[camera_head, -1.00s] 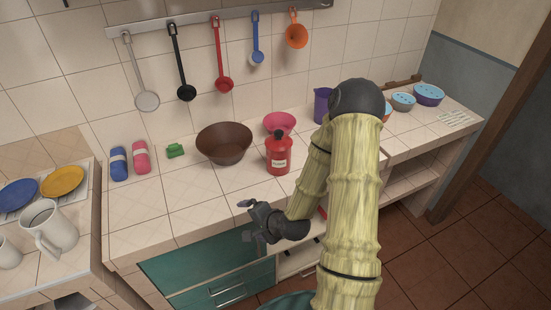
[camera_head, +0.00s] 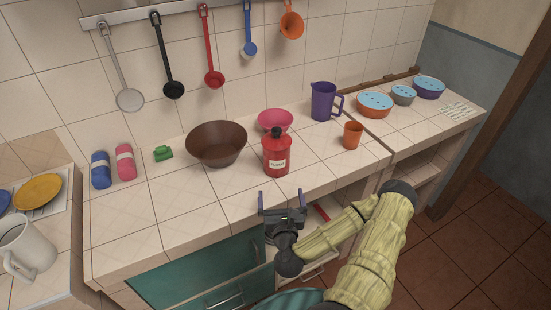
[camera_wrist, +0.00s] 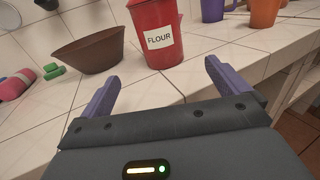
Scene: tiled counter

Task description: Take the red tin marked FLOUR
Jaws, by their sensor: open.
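The red tin (camera_head: 276,153) stands upright on the tiled counter, with a dark cap and a white label. In the wrist view the red tin (camera_wrist: 158,20) shows its label reading FLOUR, and its top is cut off by the frame. My gripper (camera_head: 281,197) is open and empty at the counter's front edge, just in front of the tin. In the wrist view my gripper (camera_wrist: 157,80) has its two purple fingers spread wide, with the tin beyond them and between their lines. The fingers do not touch the tin.
A brown bowl (camera_head: 216,144) stands left of the tin and a pink bowl (camera_head: 275,121) behind it. An orange cup (camera_head: 352,135) and a purple jug (camera_head: 324,101) stand to the right. The counter's front left is clear.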

